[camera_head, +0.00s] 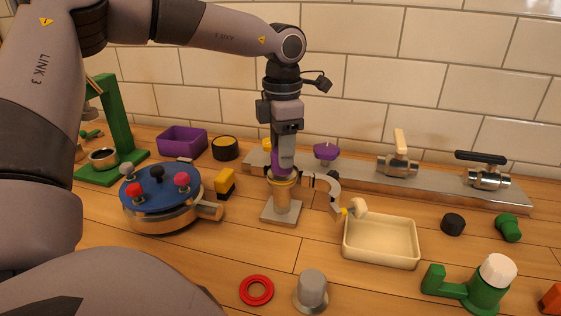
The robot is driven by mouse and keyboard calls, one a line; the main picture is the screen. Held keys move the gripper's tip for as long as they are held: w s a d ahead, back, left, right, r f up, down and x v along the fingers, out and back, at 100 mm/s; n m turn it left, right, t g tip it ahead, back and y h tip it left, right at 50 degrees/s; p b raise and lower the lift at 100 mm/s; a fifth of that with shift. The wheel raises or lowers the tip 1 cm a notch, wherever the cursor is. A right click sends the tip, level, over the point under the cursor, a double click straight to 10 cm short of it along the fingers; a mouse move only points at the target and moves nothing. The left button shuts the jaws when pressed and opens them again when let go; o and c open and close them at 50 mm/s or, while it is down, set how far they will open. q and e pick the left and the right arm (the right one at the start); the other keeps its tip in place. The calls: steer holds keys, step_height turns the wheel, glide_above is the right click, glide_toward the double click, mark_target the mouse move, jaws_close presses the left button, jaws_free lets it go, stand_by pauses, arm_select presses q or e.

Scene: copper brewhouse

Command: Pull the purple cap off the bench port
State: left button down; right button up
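The bench port (282,205) is a tan and brass-coloured upright stub on a square grey plate. A purple cap (277,162) sits at its top, partly hidden by my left gripper (286,166). My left gripper points straight down, its fingers at the cap. The near finger covers the cap's right part, so I cannot tell whether the fingers press on it. A silver curved clamp (333,190) hangs open to the right of the port. My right gripper is not in view.
A grey rail (400,182) behind carries a purple knob (326,151) and two valves. A cream tray (381,241) stands right of the port. A blue-topped round unit (160,188) stands left.

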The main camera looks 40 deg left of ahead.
arm_select(q)
steer(key=shift+r+p, duration=0.45)
steer(key=shift+r, duration=0.3)
steer(key=shift+r+p, duration=1.4)
steer(key=shift+r, duration=0.65)
